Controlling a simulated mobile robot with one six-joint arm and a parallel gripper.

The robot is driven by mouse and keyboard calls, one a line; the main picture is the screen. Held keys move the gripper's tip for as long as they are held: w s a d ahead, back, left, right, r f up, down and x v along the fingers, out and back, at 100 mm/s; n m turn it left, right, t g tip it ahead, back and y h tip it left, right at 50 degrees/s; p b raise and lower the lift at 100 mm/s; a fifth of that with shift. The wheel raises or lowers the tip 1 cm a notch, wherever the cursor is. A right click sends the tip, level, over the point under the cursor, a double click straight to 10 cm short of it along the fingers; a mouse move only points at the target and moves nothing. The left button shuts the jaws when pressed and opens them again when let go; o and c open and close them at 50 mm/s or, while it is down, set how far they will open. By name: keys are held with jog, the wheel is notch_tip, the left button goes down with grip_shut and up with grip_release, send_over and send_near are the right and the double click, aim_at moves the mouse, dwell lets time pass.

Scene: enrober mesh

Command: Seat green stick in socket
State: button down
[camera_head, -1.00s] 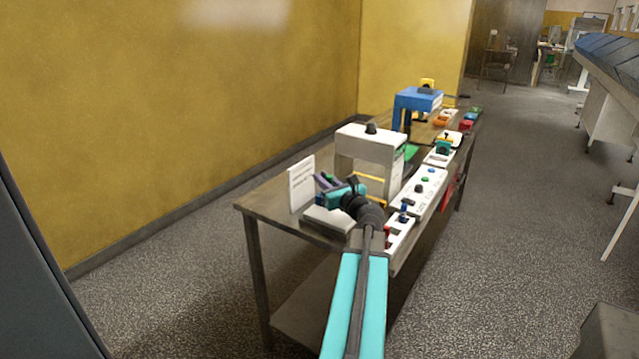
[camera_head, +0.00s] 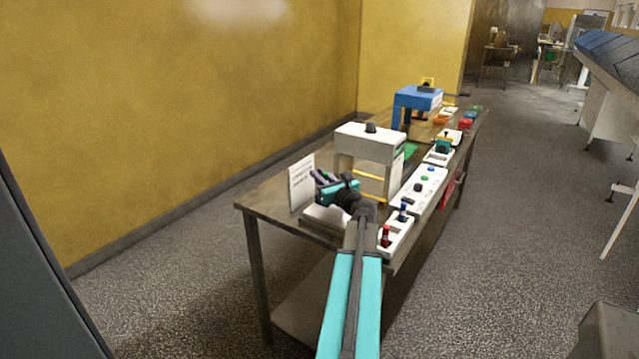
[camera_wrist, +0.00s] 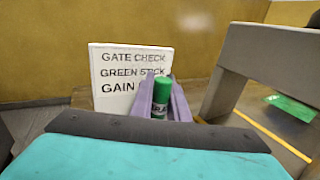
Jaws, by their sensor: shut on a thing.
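My gripper (camera_wrist: 162,102) has purple fingers, shut on the green stick (camera_wrist: 161,92), whose green end stands up between them in the wrist view. In the head view my gripper (camera_head: 323,178) is over the near end of the table, just right of the white card and left of the white gate; the stick is hard to make out there. A white block (camera_head: 322,213) lies below my gripper, partly covered by my arm. I cannot tell which opening is the socket for the stick; the stick's lower end is hidden.
The card (camera_wrist: 118,70) reads "GATE CHECK GREEN STICK GAIN", the rest hidden. The white gate (camera_head: 372,145) stands close on the right. A white holder (camera_head: 397,240) with red and blue sticks and a button panel (camera_head: 424,190) line the right edge. A blue gate (camera_head: 418,100) stands farther back.

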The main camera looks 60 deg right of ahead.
jog(key=shift+f, duration=1.35)
jog(key=shift+f, duration=0.15)
jog(key=c, duration=1.7)
grip_release()
jog(key=shift+r, duration=0.25)
jog(key=shift+s+a+f, duration=0.1)
jog(key=shift+s+a, duration=0.25)
jog(key=shift+s, duration=0.2)
jog(key=shift+b+v, duration=0.75)
jog(key=shift+v, duration=4.65)
